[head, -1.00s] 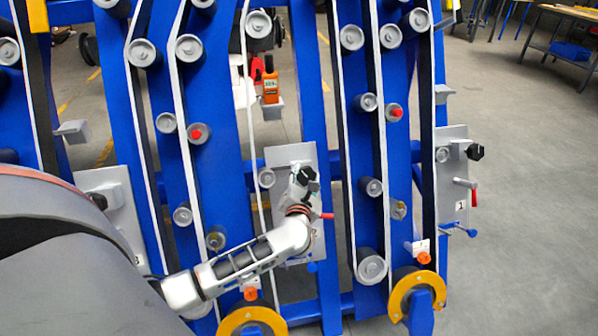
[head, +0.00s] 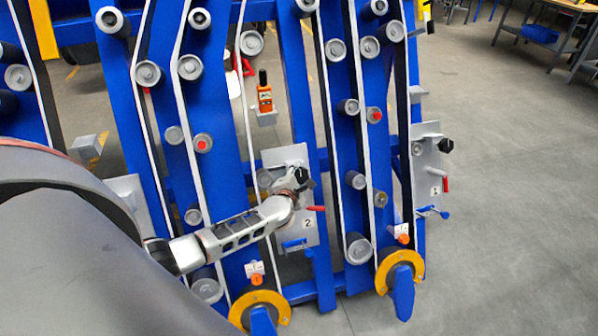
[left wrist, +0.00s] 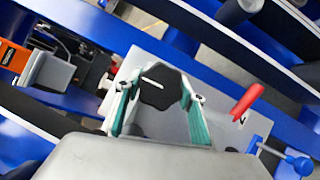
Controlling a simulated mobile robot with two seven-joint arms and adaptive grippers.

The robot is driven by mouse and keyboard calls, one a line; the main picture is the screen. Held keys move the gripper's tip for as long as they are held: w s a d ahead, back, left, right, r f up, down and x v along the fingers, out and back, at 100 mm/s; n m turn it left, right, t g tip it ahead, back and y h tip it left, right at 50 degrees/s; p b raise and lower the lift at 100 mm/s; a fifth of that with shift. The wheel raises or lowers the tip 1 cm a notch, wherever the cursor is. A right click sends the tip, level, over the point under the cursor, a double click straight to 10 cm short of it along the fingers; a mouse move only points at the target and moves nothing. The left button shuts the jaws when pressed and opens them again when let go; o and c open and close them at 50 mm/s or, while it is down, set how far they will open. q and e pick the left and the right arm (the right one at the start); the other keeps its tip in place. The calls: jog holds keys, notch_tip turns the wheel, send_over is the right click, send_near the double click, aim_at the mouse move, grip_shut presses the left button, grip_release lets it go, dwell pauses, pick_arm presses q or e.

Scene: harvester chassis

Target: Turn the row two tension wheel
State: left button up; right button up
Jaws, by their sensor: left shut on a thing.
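The row two tension wheel is a black lobed knob (head: 301,174) on a grey plate (head: 290,157) labelled 2, in the middle of the head view. My left gripper (head: 303,186) is at the knob, its arm reaching in from the lower left. In the left wrist view the knob (left wrist: 162,92) has a white line on its face. It sits between the two green-padded fingers of my left gripper (left wrist: 158,105), which are shut on it. A red handle (head: 315,208) and a blue handle (head: 297,245) are below the knob on the same plate. My right gripper is not in view.
Blue uprights with grey rollers and white belts stand around the plate. A similar plate (head: 427,160) with a black knob (head: 446,145) is to the right. Open floor (head: 510,200) lies at the right.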

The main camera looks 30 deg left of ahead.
pick_arm(q)
jog(key=shift+s+f, duration=0.1)
jog(key=shift+f, duration=0.1)
jog(key=o, duration=1.1)
jog(key=shift+r, duration=0.1)
jog(key=v, duration=1.2)
